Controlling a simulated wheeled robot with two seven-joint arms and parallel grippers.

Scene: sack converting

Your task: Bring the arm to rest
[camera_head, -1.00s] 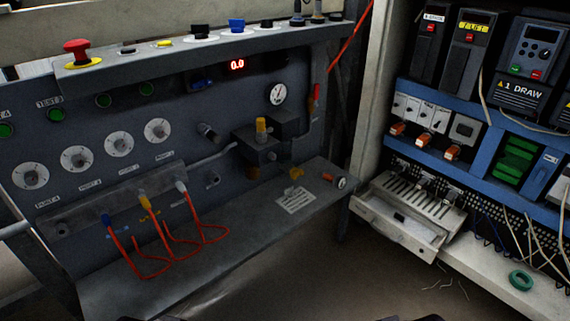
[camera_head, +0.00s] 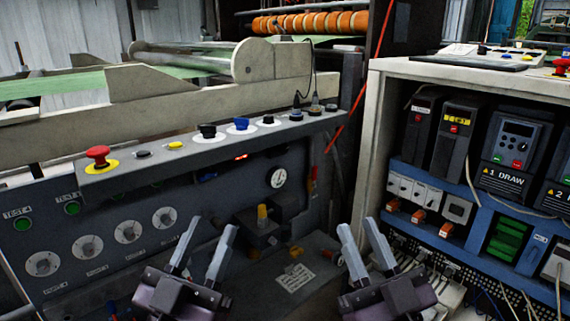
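My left gripper (camera_head: 204,247) is in the lower middle of the head view, in front of the grey control panel. Its two fingers point up and stand apart, with nothing between them. My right gripper (camera_head: 362,244) is to its right, in front of the gap between the panel and the open cabinet. Its fingers also stand apart and are empty. Both grippers hide parts of the panel's lower shelf. I cannot tell whether either one touches anything.
The control panel (camera_head: 130,200) has a red emergency button (camera_head: 97,155), knobs and dials. The open electrical cabinet (camera_head: 372,130) on the right holds drives (camera_head: 508,146), breakers and loose wires. A machine with rollers (camera_head: 310,22) stands behind. A red cable (camera_head: 372,75) hangs between panel and cabinet.

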